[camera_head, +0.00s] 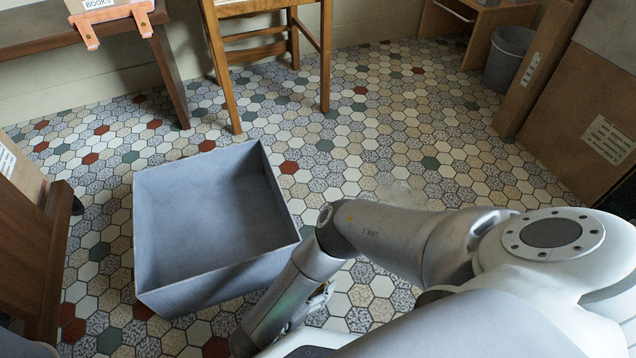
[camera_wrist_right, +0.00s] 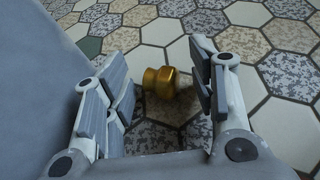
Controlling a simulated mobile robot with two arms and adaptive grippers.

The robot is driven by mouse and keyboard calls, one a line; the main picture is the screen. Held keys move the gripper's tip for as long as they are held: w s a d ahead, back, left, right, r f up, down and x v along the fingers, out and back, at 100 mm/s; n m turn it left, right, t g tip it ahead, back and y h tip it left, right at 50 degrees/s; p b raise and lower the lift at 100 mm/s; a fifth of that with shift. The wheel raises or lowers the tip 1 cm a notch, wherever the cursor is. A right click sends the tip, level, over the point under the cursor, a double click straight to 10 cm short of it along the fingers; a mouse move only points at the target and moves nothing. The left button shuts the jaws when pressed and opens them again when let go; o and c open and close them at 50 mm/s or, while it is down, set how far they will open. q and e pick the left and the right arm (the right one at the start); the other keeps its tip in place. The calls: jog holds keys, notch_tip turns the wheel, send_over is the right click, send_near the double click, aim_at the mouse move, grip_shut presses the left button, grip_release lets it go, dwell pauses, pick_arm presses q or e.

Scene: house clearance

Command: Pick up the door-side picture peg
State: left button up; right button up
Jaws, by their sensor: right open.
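A brass-coloured peg (camera_wrist_right: 160,82) with a rounded knob lies on its side on the hexagonal floor tiles in the right wrist view. My right gripper (camera_wrist_right: 158,92) is open, with one finger pad on each side of the peg. In the head view my right gripper (camera_head: 318,302) is low beside the grey bin, mostly hidden by my arm, and the peg is hidden there. My left gripper is not in view.
An open, empty grey bin (camera_head: 146,225) stands on the floor just left of my right gripper. A wooden chair (camera_head: 222,70) and a table (camera_head: 170,75) stand at the back. Cardboard boxes (camera_head: 570,110) and a grey bucket (camera_head: 508,62) are at right. The middle floor is clear.

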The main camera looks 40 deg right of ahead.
jog(key=c, duration=0.9)
jog(key=shift+r, duration=0.1)
jog(key=shift+c, duration=0.2)
